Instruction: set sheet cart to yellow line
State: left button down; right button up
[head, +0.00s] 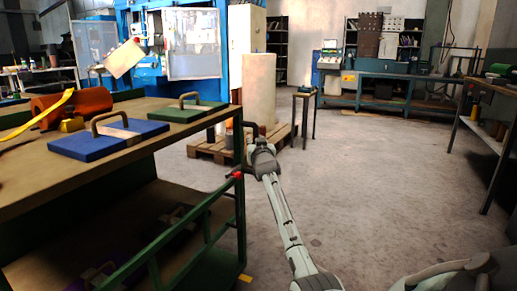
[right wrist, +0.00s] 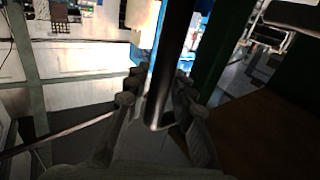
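The sheet cart, with a green frame and a wooden top (head: 140,185), stands at the left of the head view. A blue die (head: 108,139) and a green die (head: 190,112), each with a handle, lie on it. My left gripper is out of view.
A pallet (head: 215,148) with a pale cylinder (head: 259,88) stands behind the cart. A small stand (head: 306,94) is beside it. A workbench (head: 495,125) is at the right. The middle floor is clear.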

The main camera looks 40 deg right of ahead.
jog(key=v, duration=0.8)
jog(key=shift+s, duration=0.3)
jog(key=shift+a+f, duration=0.1)
jog(key=shift+a, duration=0.15)
